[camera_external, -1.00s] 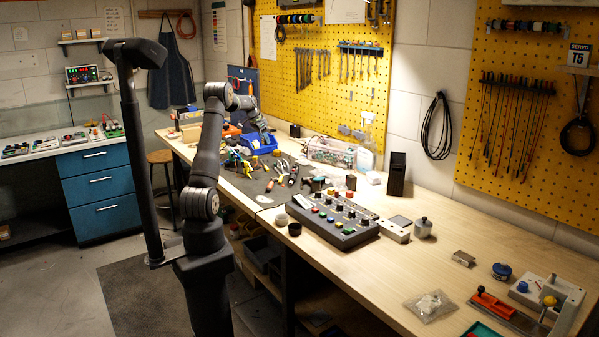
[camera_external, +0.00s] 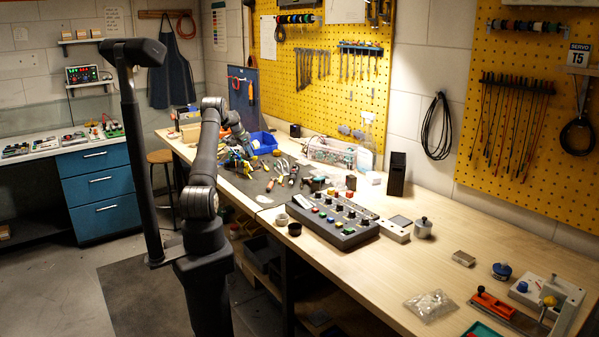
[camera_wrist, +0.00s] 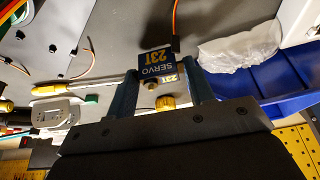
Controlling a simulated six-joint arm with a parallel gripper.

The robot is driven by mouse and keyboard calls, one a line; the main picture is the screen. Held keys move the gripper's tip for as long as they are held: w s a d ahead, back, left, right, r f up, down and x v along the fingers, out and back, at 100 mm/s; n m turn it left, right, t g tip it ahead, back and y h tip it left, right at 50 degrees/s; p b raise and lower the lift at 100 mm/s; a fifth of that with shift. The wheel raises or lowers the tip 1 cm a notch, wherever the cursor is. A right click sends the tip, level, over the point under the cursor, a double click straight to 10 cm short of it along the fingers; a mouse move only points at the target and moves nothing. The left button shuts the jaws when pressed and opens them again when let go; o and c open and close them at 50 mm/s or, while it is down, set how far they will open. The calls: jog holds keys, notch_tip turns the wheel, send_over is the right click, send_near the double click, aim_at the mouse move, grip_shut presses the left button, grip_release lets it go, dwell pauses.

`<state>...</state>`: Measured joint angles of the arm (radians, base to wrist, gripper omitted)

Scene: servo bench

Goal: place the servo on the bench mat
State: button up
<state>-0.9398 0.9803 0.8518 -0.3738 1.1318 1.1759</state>
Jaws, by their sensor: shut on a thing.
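My gripper (camera_wrist: 160,85) is shut on a small dark blue servo (camera_wrist: 156,66) whose label reads SERVO 23T. The servo sits between the two blue fingers in the wrist view, with a yellow round part (camera_wrist: 166,101) below its label. The grey bench mat (camera_wrist: 115,25) spreads behind the servo; I cannot tell whether they touch. In the external view the mat (camera_external: 262,196) lies on the bench, and my gripper is over its far end, left of the blue bin. The servo cannot be made out there.
The blue bin (camera_wrist: 262,82) is close on the right in the wrist view, beside a crumpled white sheet (camera_wrist: 238,46). A screwdriver (camera_wrist: 75,87) and a grey connector (camera_wrist: 57,113) lie left. Pliers (camera_external: 281,166) and other tools crowd the mat; a control box (camera_external: 332,222) stands nearer.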

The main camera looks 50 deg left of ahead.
jog(key=shift+f, duration=0.7)
jog(key=shift+f, duration=0.1)
jog(key=o, duration=1)
jog(key=shift+f, duration=0.1)
jog(key=shift+o, duration=0.2)
jog(key=v, duration=1.2)
